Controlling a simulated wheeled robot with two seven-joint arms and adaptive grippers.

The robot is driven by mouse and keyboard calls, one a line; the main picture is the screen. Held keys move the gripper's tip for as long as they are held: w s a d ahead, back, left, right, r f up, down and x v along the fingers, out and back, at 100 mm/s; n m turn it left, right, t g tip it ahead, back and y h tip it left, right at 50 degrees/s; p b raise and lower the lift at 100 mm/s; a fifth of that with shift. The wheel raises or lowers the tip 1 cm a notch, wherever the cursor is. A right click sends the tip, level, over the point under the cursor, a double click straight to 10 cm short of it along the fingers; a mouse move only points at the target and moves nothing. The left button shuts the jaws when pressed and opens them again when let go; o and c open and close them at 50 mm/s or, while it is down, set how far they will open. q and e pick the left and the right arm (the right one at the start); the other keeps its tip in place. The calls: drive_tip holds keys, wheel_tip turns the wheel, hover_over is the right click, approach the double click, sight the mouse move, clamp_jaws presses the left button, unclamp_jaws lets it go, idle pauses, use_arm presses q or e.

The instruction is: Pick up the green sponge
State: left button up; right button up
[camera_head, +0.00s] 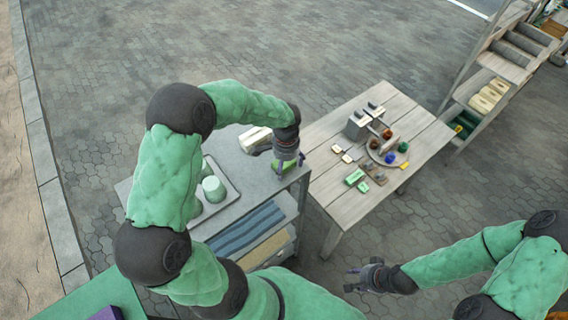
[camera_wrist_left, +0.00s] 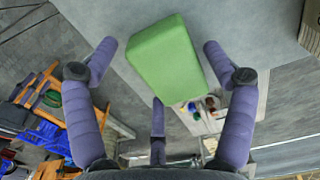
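The green sponge (camera_head: 281,168) lies on the grey-topped table near its right corner, partly hidden by my left gripper (camera_head: 288,164). In the left wrist view the sponge (camera_wrist_left: 168,60) is a light green block, slightly turned, lying between my purple fingers. Those fingers are spread, with visible gaps to the side fingers; I cannot tell whether the lower finger touches it. My right gripper (camera_head: 364,277) is spread open and empty over the paving, low in the head view, well away from the sponge.
The grey table (camera_head: 235,160) also carries a tray (camera_head: 228,204) with pale green cylinders and a cream block (camera_head: 255,139). A wooden table (camera_head: 345,208) with small tools and coloured pots stands to the right. Shelves (camera_head: 480,75) stand at upper right.

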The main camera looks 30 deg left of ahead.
sight(286, 163)
use_arm(q)
drive_tip(key=c, duration=0.4)
drive_tip(key=shift+w+r, duration=0.1)
drive_tip(key=shift+r, duration=0.35)
wheel_tip(286, 163, up, 2)
drive_tip(key=shift+r+b, duration=0.1)
drive_tip(key=shift+b, duration=0.6)
drive_tip(key=s+d+r+b, duration=0.2)
drive_tip(key=s+r, duration=0.8)
drive_tip(key=s, duration=0.4)
drive_tip(key=shift+d+b, duration=0.15)
drive_tip(key=shift+b, duration=0.15)
